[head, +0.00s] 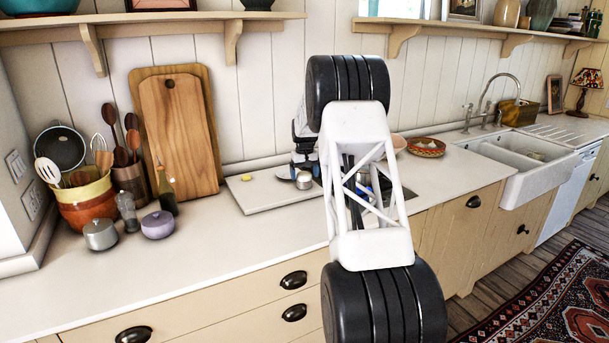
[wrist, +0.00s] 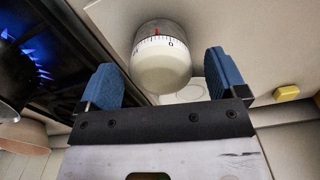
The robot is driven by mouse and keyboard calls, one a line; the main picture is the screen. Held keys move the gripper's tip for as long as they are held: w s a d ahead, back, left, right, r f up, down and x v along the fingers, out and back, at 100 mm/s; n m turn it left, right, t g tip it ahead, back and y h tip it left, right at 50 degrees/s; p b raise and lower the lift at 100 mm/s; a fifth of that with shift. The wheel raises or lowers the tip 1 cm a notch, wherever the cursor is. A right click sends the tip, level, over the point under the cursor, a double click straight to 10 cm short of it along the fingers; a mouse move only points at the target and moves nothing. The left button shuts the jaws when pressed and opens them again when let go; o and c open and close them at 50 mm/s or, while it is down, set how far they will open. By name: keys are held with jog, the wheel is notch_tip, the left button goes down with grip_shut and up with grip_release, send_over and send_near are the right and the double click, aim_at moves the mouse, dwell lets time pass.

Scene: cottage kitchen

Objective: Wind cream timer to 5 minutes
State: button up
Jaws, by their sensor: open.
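The cream timer (wrist: 162,65) is a round, squat body with a scale around its upper band. In the wrist view a 0 shows close to a small red mark, slightly to its right. My gripper (wrist: 162,78) is open, with one blue finger on each side of the timer and gaps between fingers and timer. In the head view the timer (head: 303,181) looks small, just below my gripper (head: 305,160), which is partly hidden by my arm.
A hob with blue flames (wrist: 42,62) lies left in the wrist view. A small yellow block (wrist: 287,93) lies to the right. In the head view, the pale board (head: 262,198) has free room at front; a bowl (head: 426,147) stands right.

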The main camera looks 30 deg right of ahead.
aim_at(305, 173)
jog(key=shift+r, duration=3.8)
jog(key=shift+n, duration=0.3)
jog(key=n, duration=0.3)
jog(key=shift+n, duration=0.3)
jog(key=n, duration=0.3)
jog(key=shift+w+d, duration=0.1)
jog(key=shift+f, duration=0.1)
jog(key=shift+f, duration=3.85)
